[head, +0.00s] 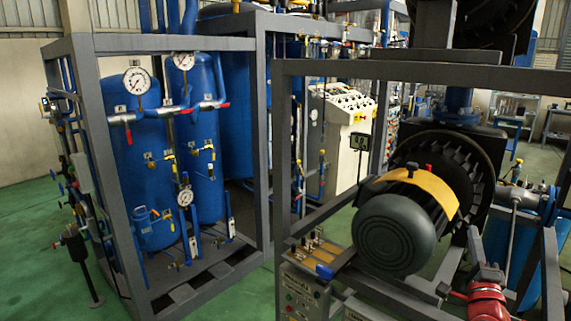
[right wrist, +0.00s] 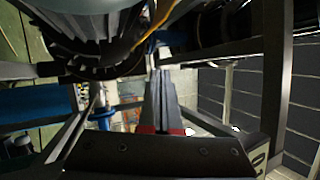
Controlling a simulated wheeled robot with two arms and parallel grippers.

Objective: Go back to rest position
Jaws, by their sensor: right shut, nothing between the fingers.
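My right gripper (head: 474,240) shows at the lower right of the head view, red at its base with narrow grey fingers pointing up. It is beside the finned motor (head: 395,232) with the yellow top, in front of the grey-framed pump skid. In the right wrist view its fingers (right wrist: 160,82) are together with nothing held between them. The motor's dark finned underside (right wrist: 95,55) fills the upper left of that view. I cannot tell whether the fingers touch anything. My left gripper is not in view.
The skid's grey frame (head: 420,75) surrounds the motor, with bars close to my right gripper. A control box (head: 303,287) with a blue handle sits lower left of the motor. Blue tanks (head: 135,165) stand in another frame at left. Green floor (head: 35,220) is clear at far left.

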